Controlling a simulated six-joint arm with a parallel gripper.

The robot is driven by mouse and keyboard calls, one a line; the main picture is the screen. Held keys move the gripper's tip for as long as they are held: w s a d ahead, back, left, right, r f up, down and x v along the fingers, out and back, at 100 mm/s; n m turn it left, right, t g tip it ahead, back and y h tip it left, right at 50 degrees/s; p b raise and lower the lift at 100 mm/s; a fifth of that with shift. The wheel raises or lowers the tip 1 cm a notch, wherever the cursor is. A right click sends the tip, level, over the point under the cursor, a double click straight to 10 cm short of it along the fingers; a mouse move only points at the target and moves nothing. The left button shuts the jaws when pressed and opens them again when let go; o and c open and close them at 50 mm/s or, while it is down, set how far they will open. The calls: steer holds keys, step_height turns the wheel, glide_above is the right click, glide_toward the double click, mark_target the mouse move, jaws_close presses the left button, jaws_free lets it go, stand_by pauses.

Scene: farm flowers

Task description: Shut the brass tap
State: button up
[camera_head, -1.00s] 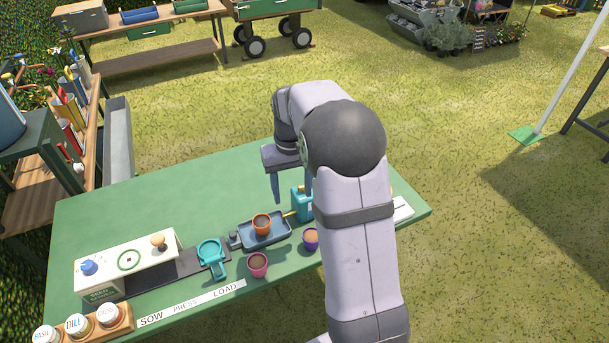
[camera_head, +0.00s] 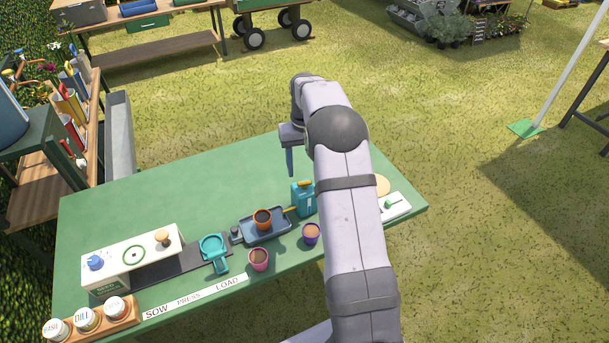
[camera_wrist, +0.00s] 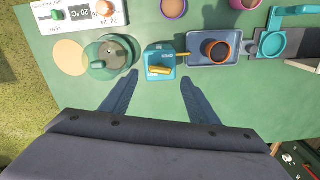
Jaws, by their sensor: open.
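The teal water can (camera_head: 303,199) stands upright on the green table, just right of the blue tray. In the wrist view it shows from above (camera_wrist: 152,60) with an "OPEN" label. Its brass tap (camera_wrist: 160,70) has a lever on top, lying across the near side of the can, and a short spout pointing towards the tray. My gripper (camera_wrist: 159,80) is open and empty, its two fingers reaching towards the can with the lever between and beyond their tips. In the head view one finger (camera_head: 290,162) shows behind the can, apart from it; my arm hides the other.
The blue tray (camera_wrist: 199,58) holds an orange pot (camera_head: 263,219). A glass dome (camera_wrist: 108,60) with a green knob and a round tan disc (camera_wrist: 70,57) stand on the can's other side. Pink (camera_head: 258,259) and purple (camera_head: 311,233) pots stand nearer. The table's back left is clear.

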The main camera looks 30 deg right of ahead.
mark_target(304, 181)
steer(key=shift+f+p, duration=0.8)
steer(key=shift+f, duration=1.75)
